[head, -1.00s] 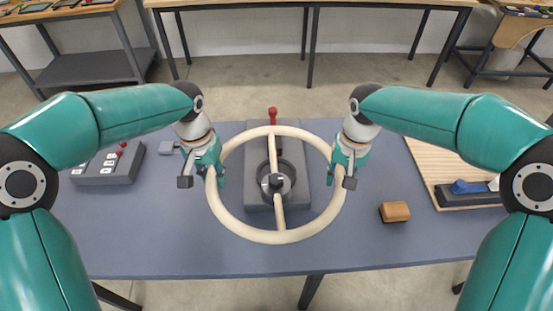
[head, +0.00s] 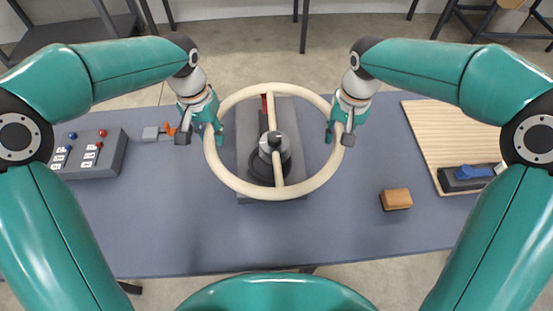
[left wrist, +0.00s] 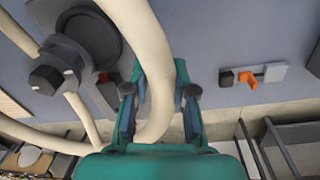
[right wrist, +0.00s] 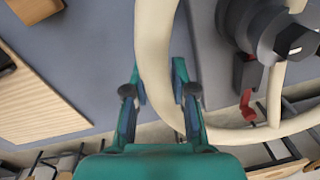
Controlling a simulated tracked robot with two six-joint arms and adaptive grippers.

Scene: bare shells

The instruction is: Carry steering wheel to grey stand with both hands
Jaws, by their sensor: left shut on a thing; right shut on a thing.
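The cream steering wheel (head: 232,183) with a dark hub (head: 275,150) is held up between my two grippers. My left gripper (head: 200,128) is shut on the left side of its rim, and the rim also runs between the fingers in the left wrist view (left wrist: 160,95). My right gripper (head: 342,125) is shut on the right side of the rim, seen also in the right wrist view (right wrist: 155,80). The grey stand (head: 246,135) is on the table behind and below the wheel, partly hidden by the hub. Its round part shows in the left wrist view (left wrist: 92,38).
A grey button box (head: 92,155) is on the table at left, with a small grey-and-orange part (head: 152,133) beside it. A brown block (head: 396,199) and a wooden board (head: 430,135) bearing a blue-topped tool (head: 470,175) are at right. The front of the table is clear.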

